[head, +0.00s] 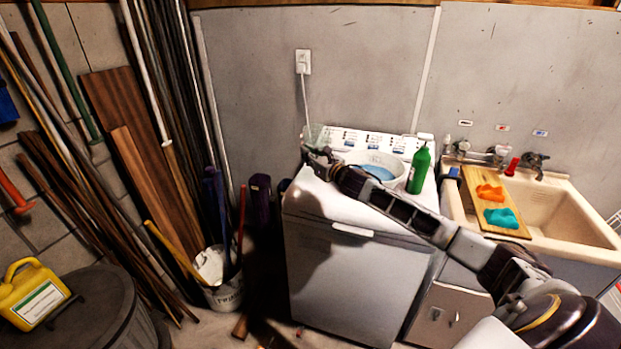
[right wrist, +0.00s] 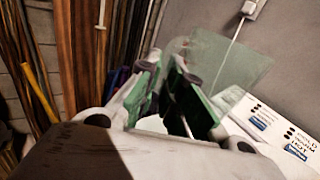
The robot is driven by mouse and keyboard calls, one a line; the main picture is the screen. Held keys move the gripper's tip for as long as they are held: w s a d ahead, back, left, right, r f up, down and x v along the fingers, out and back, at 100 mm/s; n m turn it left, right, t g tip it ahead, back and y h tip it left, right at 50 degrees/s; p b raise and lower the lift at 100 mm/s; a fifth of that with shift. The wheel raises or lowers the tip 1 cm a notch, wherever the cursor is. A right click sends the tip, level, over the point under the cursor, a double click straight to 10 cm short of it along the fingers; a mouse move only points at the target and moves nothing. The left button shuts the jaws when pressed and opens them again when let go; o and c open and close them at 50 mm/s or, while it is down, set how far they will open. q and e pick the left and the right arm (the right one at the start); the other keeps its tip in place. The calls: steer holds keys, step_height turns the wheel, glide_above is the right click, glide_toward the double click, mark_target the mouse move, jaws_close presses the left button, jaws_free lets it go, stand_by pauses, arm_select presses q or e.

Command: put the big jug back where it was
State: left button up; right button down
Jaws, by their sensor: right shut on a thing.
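A clear, green-tinted jug (head: 317,132) is at the back left corner of the white washing machine (head: 335,265). My right gripper (head: 318,157) is shut on it, with the arm reaching across the machine from the right. In the right wrist view the jug's see-through wall (right wrist: 235,66) stands behind and beside the fingers of my right gripper (right wrist: 168,82). The fingers hide part of the jug, and I cannot tell whether its base touches the machine top. My left gripper is not in view.
A white tub with blue contents (head: 378,172) and a green bottle (head: 419,170) stand on the machine. The sink (head: 565,215) with a wooden board (head: 478,188) is at right. A yellow jug (head: 35,293) sits on a dark bin (head: 105,310). A bucket (head: 225,290) holds long tools.

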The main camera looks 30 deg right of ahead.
step_height(320, 180, down, 3)
steer(key=shift+f, duration=0.2)
step_height(320, 180, down, 3)
steer(key=shift+f, duration=1.15)
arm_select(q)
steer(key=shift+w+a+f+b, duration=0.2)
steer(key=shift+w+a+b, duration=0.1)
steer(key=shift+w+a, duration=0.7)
arm_select(e)
steer(key=shift+f, duration=0.15)
